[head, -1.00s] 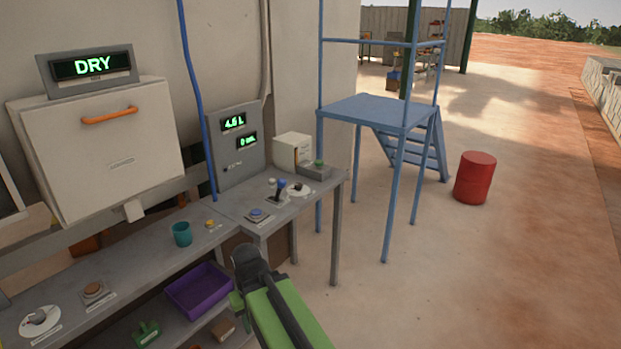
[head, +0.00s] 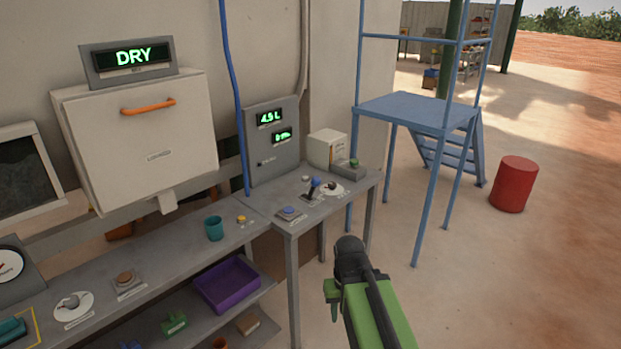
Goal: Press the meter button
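The grey meter panel (head: 272,142) stands on the right bench against the wall, with green readouts that look like 4.9 L and a blurred lower value. Several buttons show: a blue one (head: 289,212) on a plate at the front of the right bench, a green one (head: 354,162) on a grey box, a small yellow one (head: 241,218) and a brown one (head: 124,278). Their labels are too small to read, so I cannot tell which is the meter button. My green and black arm rises at lower right, apart from the bench. My gripper's fingers cannot be made out clearly.
A blue-knobbed lever (head: 314,186) and a white dial (head: 333,189) stand behind the blue button. A teal cup (head: 214,228) is on the left bench and a purple tray (head: 228,284) below. A blue platform (head: 417,111) and red drum (head: 513,184) are at right.

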